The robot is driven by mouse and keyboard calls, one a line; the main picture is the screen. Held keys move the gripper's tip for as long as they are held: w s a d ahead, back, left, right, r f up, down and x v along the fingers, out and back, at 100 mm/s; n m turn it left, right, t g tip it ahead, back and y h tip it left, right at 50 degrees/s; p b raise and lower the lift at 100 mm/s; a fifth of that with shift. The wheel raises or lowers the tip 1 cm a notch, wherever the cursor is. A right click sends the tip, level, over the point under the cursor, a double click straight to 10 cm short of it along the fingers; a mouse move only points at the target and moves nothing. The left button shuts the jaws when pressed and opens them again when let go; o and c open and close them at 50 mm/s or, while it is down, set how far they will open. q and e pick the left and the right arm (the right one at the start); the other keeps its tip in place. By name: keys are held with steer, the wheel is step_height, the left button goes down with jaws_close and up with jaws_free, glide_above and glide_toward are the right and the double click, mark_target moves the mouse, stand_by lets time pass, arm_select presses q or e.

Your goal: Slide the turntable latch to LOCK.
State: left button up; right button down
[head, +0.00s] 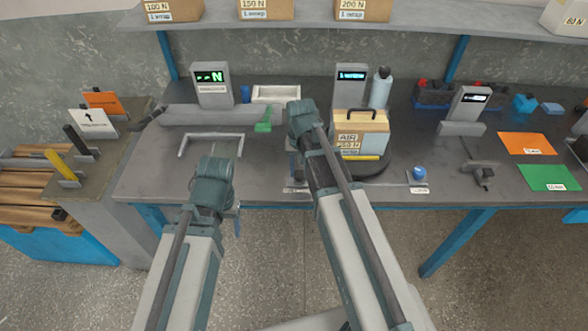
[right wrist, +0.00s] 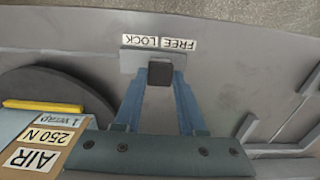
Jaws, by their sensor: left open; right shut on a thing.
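The latch knob (right wrist: 160,73) is a small black block on a grey plate (right wrist: 130,62) at the table's front edge. The upside-down FREE and LOCK labels (right wrist: 160,43) lie beyond it in the right wrist view. The knob stands near the border between the two labels. My right gripper (right wrist: 160,82) is shut on the knob, with a blue finger on each side; it also shows in the head view (head: 296,178). The dark turntable (head: 375,172) is beside it, carrying the AIR 250 N box (head: 365,142). My left gripper (head: 237,218) is open, in front of the table edge, partly hidden by its arm.
A yellow bar (right wrist: 42,106) is by the box on the turntable. A grey bracket frame (head: 183,146) and a green piece (head: 263,125) lie to the left. A blue knob (head: 419,173) is to the right. A display stand (head: 211,85) is behind.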

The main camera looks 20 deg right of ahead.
steer(key=d, duration=0.1)
steer(key=s+d, duration=0.1)
steer(key=d, duration=0.1)
steer(key=shift+d, duration=0.2)
steer(key=c, duration=0.8)
jaws_free()
steer(key=shift+c, duration=0.2)
steer(key=o, duration=0.4)
steer(key=shift+d, duration=0.1)
steer(key=shift+c, duration=0.2)
steer(key=shift+r, duration=0.1)
